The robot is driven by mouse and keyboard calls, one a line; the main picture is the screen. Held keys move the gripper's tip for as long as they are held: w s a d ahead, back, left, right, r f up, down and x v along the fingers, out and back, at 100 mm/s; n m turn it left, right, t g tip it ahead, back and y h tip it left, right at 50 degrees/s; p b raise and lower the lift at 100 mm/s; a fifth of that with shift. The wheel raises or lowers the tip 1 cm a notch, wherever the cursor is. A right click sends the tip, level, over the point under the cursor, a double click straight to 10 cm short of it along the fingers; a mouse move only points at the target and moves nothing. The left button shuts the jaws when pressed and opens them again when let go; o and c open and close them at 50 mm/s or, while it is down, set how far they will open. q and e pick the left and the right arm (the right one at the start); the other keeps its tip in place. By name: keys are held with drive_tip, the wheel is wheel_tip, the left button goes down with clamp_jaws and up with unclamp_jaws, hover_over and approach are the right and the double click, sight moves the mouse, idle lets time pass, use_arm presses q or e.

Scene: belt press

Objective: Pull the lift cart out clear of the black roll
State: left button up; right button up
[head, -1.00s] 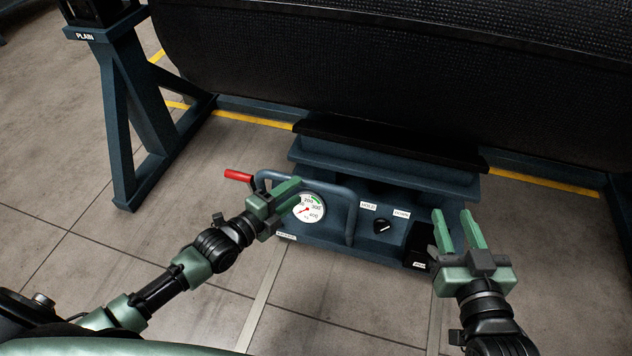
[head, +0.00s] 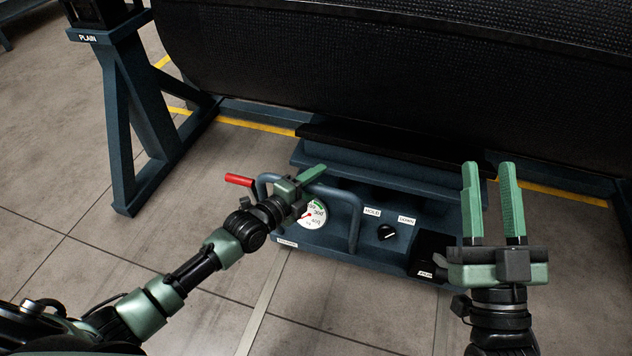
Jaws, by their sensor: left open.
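The blue lift cart (head: 345,247) stands on the floor with its black-topped platform (head: 390,148) at the lower edge of the large black roll (head: 400,75). Its front carries a gauge (head: 317,214), a knob (head: 387,233) with HOLD and DOWN labels, a tubular handle (head: 354,220) and a red-tipped lever (head: 238,180). My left gripper (head: 312,180) is open at the handle's upper left part, over the gauge's top; I cannot tell whether they touch. My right gripper (head: 489,172) is open and empty, right of the cart's front, fingers pointing up the picture.
A blue stand (head: 123,120) marked PLAIN is at the left, with a slanted leg. A yellow floor line (head: 258,126) runs behind the cart. The tiled floor (head: 70,210) is clear left of and in front of the cart.

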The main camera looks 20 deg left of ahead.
use_arm(q)
clamp_jaws()
idle(1.4)
